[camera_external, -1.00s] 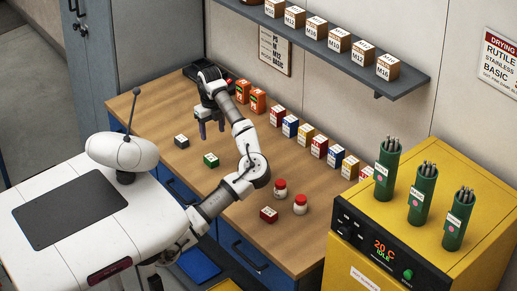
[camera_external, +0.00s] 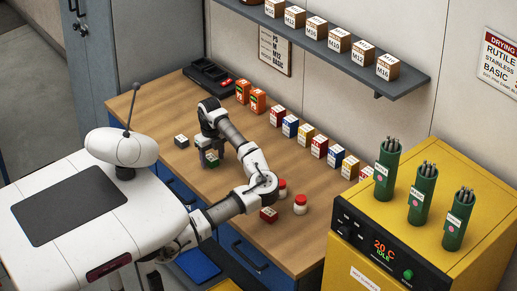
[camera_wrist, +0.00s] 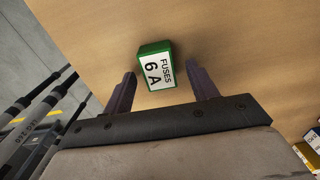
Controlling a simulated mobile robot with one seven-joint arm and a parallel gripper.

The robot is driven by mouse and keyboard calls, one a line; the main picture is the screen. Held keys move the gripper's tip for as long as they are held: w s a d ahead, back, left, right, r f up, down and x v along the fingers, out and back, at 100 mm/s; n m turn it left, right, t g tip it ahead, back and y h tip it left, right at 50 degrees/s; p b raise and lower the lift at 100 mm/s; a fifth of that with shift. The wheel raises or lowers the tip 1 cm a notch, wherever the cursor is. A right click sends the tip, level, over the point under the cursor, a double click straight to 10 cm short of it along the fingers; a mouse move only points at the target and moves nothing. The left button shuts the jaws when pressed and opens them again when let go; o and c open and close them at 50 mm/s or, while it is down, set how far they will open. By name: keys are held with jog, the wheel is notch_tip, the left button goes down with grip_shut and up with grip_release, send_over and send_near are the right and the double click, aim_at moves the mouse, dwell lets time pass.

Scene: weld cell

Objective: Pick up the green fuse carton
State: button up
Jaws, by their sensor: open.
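The green fuse carton (camera_wrist: 146,54) lies on the wooden bench, its white label reading "FUSES 6 A" in the wrist view. In the external view the carton (camera_external: 212,161) is partly hidden by my gripper (camera_external: 208,158). In the wrist view my gripper (camera_wrist: 161,82) is open, one finger on each side of the carton's near end. The carton shows between and a little beyond the fingertips, with a gap to each finger. Nothing is held. I cannot tell how high the fingertips are above the bench.
A red carton (camera_external: 268,215) and two red-capped jars (camera_external: 300,205) are to the right. Colored cartons (camera_external: 290,126) line the wall. A black tray (camera_external: 207,76) sits at the back left.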

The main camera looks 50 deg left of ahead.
jog(key=shift+c, duration=0.5)
jog(key=c, duration=1)
jog(key=shift+r, duration=0.2)
